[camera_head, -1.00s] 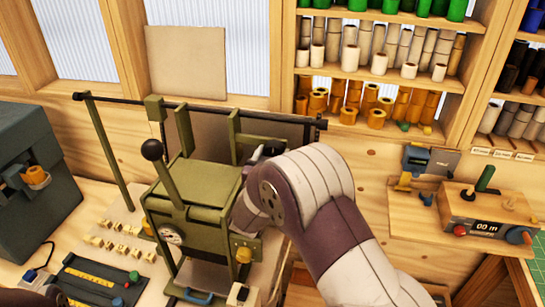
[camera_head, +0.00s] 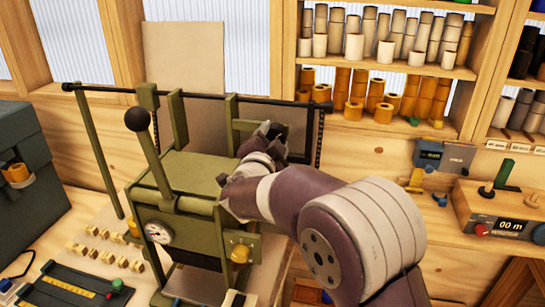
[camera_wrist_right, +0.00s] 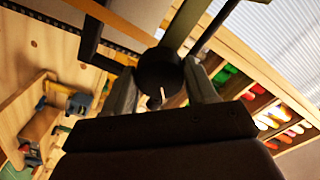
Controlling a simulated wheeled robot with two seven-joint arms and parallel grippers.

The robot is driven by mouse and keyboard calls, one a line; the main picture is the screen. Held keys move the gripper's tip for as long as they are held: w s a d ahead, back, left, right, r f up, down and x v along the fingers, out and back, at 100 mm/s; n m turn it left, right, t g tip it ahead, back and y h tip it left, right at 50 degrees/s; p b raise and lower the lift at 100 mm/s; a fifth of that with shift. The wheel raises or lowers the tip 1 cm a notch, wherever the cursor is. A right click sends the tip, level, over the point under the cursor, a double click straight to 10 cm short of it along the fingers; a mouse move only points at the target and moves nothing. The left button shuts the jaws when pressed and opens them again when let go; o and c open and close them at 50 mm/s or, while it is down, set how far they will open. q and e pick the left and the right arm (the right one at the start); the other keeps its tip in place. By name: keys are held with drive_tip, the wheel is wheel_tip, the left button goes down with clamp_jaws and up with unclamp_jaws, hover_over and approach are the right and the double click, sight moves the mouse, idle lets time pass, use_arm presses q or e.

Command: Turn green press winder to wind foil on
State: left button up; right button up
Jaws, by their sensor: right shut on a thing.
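The green press (camera_head: 185,172) stands on the bench in the head view, with a black-knobbed lever (camera_head: 137,119) and a white dial (camera_head: 158,232) on its front. My right arm reaches in from the right, over the press's right side. My right gripper (camera_head: 272,132) is at the press's back right, beside a green bracket. In the right wrist view, its two fingers (camera_wrist_right: 158,88) are on either side of a dark round knob (camera_wrist_right: 158,70), apparently the winder, and shut on it. The arm and gripper partly hide the winder in the head view. My left gripper is out of view.
A long black bar (camera_head: 200,96) runs behind the press. Small brass blocks (camera_head: 110,250) and a dark tray (camera_head: 70,285) lie to its left. A control box (camera_head: 498,212) stands at right; shelves of foil rolls (camera_head: 375,95) line the wall.

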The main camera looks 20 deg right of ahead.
drive_tip(key=shift+f+m+b, duration=0.1)
drive_tip(key=shift+m+b, duration=4.8)
drive_tip(key=shift+b, duration=0.4)
drive_tip(key=o, duration=1.1)
drive_tip(key=shift+s, duration=0.1)
drive_tip(key=shift+c, duration=0.2)
drive_tip(key=b+v, duration=0.2)
drive_tip(key=v, duration=1)
drive_tip(key=shift+s+a, duration=0.2)
drive_tip(key=shift+s, duration=0.05)
